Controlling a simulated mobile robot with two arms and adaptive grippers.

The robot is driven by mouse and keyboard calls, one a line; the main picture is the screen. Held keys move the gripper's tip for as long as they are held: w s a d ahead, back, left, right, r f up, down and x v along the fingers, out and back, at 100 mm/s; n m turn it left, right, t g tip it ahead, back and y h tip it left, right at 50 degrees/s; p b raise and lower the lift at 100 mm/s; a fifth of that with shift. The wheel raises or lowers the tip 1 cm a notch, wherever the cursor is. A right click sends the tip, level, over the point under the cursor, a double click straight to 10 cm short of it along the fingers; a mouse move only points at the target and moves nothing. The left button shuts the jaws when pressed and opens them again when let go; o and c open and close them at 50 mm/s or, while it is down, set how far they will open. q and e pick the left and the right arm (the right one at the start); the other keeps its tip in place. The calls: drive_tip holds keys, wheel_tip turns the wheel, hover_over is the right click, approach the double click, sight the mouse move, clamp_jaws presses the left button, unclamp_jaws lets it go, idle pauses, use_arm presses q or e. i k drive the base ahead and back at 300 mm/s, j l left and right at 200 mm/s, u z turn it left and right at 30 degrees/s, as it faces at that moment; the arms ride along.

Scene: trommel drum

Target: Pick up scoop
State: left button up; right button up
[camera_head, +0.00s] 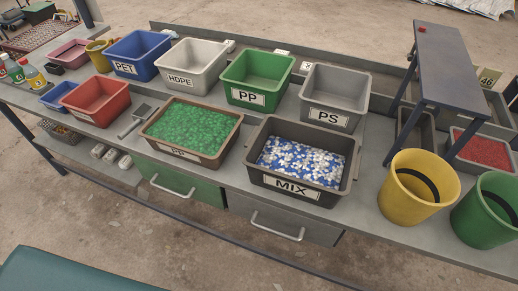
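A small grey scoop-like tool (138,120) lies on the grey workbench (208,176), between the red bin (97,101) and the brown tray of green flakes (193,131). Its wider grey end points to the back and its thin handle points toward the bench's front left. It looks clear of both containers, though the gap to the brown tray is narrow. Neither of my grippers is in view.
Behind stand blue PET (139,54), white HDPE (191,65), green PP (256,79) and grey PS (334,97) bins. The MIX bin (302,161) holds blue and white bits. Yellow (418,186) and green (488,210) buckets stand at right. A raised grey stand (446,65) is behind them.

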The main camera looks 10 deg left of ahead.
sight(141, 114)
drive_tip(key=u, duration=1.3)
